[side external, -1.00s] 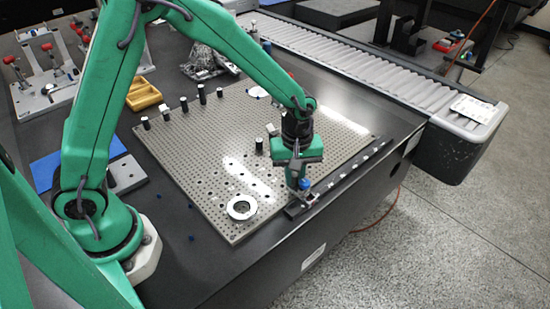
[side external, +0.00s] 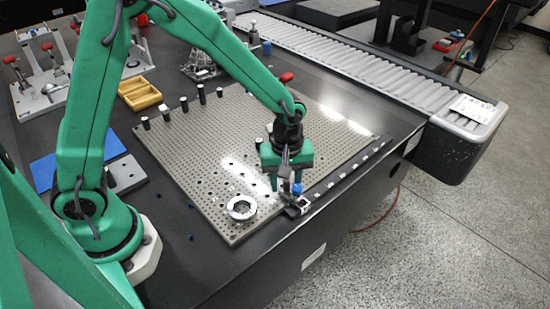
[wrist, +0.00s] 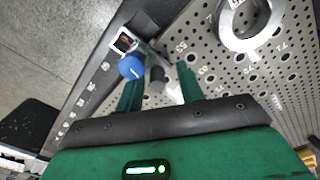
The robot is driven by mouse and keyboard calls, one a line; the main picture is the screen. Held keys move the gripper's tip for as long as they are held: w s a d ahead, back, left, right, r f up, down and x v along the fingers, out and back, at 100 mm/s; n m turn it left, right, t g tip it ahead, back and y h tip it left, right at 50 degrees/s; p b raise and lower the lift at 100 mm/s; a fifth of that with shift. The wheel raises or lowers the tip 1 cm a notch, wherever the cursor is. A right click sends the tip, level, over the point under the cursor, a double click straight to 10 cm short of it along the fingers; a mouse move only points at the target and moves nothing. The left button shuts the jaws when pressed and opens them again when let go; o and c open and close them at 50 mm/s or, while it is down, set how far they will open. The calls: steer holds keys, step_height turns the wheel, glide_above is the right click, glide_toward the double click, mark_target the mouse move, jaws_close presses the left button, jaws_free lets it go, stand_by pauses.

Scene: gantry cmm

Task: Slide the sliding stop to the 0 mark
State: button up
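The sliding stop (side external: 303,202) sits near the near-left end of a dark rail (side external: 352,170) that runs along the edge of the perforated plate. It has a blue knob (side external: 297,189), which also shows in the wrist view (wrist: 131,67), beside a small framed window (wrist: 124,42) with a reddish spot. My gripper (side external: 284,187) is low beside the stop, on its plate side. In the wrist view my gripper (wrist: 158,76) has its fingers apart, with a dark post (wrist: 157,79) seen between them; contact cannot be told. White marks along the rail are too small to read, so I cannot identify the 0.
A metal ring (side external: 241,208) lies on the perforated plate (side external: 215,150), left of my gripper. Several black pegs (side external: 202,94) stand toward the plate's far side. A yellow tray (side external: 139,94) and a roller conveyor (side external: 350,60) are beyond. The plate's middle is mostly clear.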

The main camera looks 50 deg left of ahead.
mark_target(285, 181)
steer(key=shift+r, duration=0.1)
step_height(285, 181, up, 7)
steer(key=shift+r, duration=0.35)
stand_by(0.3)
steer(key=shift+a+r, duration=0.1)
steer(key=shift+r, duration=0.15)
steer(key=s+a+r+m+t, duration=0.5)
steer(key=s+a+r+m, duration=0.6)
steer(key=s, duration=0.4)
steer(key=shift+a+r+t, duration=0.2)
steer(key=shift+r+t, duration=0.1)
steer(key=shift+r, duration=0.5)
stand_by(1.0)
